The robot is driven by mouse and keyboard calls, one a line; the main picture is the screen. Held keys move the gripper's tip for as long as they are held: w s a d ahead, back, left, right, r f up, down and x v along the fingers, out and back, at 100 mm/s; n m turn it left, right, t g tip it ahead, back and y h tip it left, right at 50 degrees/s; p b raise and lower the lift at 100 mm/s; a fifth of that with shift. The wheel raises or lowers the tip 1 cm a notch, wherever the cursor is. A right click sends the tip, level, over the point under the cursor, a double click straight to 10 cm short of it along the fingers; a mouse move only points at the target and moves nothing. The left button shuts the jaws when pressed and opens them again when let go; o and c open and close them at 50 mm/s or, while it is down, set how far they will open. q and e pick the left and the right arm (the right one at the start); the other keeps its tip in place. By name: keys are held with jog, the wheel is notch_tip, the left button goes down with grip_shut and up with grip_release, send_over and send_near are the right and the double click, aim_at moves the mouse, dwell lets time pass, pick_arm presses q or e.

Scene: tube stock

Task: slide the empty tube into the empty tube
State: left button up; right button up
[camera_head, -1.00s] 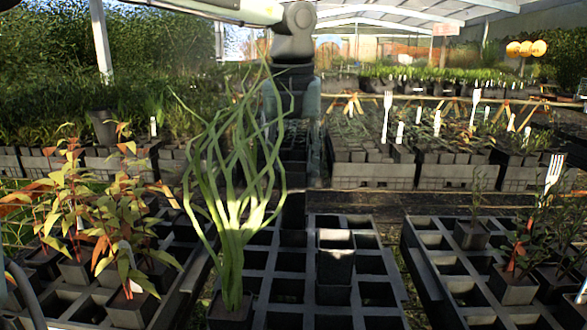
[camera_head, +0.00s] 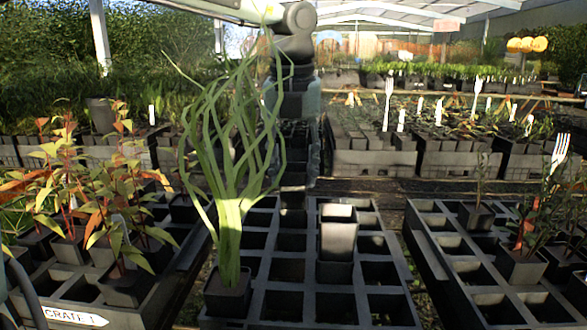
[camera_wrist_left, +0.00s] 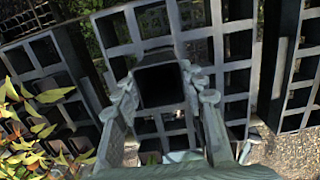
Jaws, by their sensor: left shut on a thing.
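My left gripper (camera_head: 293,172) points down over the back part of the middle crate (camera_head: 265,285). It is shut on a dark, square, empty tube (camera_head: 293,202). In the left wrist view this tube (camera_wrist_left: 160,86) sits between the two fingers, its dark opening facing the camera. I cannot tell whether its lower end is clear of the crate. Another empty square tube (camera_head: 337,238), grey with a lit rim, stands upright in the middle crate, to the right of and nearer than the held one. The two tubes are apart. My right gripper is not in view.
A tall green plant (camera_head: 230,240) in a square pot stands at the middle crate's front left. A left crate (camera_head: 150,318) holds red-leaved plants (camera_head: 120,250). A right crate (camera_head: 490,290) holds several potted plants. Many middle-crate cells are empty.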

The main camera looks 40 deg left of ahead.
pick_arm(q)
jog(key=shift+f, duration=0.15)
jog(key=o, duration=0.9)
jog(key=shift+c, duration=0.2)
notch_tip(320, 180, up, 12)
jog(key=s, duration=0.1)
jog(key=shift+s+d, duration=0.15)
jog(key=shift+d, duration=0.25)
